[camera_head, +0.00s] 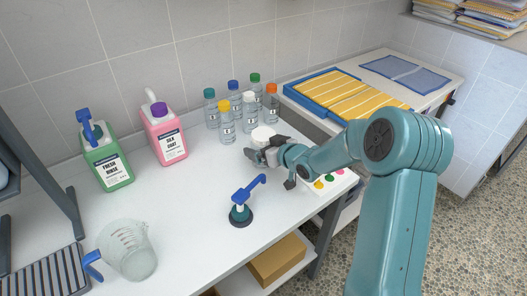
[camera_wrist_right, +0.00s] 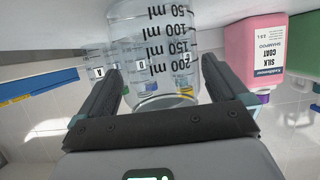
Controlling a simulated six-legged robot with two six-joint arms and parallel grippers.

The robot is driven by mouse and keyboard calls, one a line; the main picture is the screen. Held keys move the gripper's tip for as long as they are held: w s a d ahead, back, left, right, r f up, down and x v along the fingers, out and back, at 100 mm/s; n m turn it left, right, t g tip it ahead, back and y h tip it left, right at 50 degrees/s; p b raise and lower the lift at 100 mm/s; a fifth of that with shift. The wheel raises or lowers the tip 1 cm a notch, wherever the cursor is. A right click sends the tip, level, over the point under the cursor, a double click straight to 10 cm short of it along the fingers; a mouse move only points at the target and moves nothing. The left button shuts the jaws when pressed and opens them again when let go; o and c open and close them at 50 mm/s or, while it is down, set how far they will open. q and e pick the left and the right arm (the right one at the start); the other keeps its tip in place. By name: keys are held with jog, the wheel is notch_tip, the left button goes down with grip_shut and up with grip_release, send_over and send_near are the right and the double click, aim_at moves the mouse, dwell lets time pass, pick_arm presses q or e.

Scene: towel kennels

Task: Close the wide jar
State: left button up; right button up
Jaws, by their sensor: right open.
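A clear glass jar with black ml marks (camera_wrist_right: 160,50) stands between the fingers of my right gripper (camera_wrist_right: 160,90) in the right wrist view, where the scene appears upside down. The fingers are open, one on each side of it. In the head view my right gripper (camera_head: 252,152) reaches in at the table, and a whitish round top (camera_head: 263,132) shows just behind it. That top appears to belong to the jar. My gripper hides most of the jar there, and I cannot tell whether a lid is on it. My left gripper is not in view.
Several small bottles with coloured caps (camera_head: 227,125) stand behind the gripper. A pink bottle (camera_head: 168,143) and a green pump bottle (camera_head: 110,160) stand left. A blue pump (camera_head: 242,205) stands in front; coloured pieces lie on a white tray (camera_head: 343,180). A clear jug (camera_head: 128,250) is front left.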

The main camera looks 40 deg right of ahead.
aim_at(264, 133)
jog(key=shift+w+f, duration=0.1)
jog(key=shift+w, duration=0.15)
jog(key=c, duration=1.1)
notch_tip(264, 133, up, 9)
jog(key=p, duration=0.2)
jog(key=shift+p, duration=0.3)
notch_tip(264, 133, up, 11)
jog(key=p, duration=0.6)
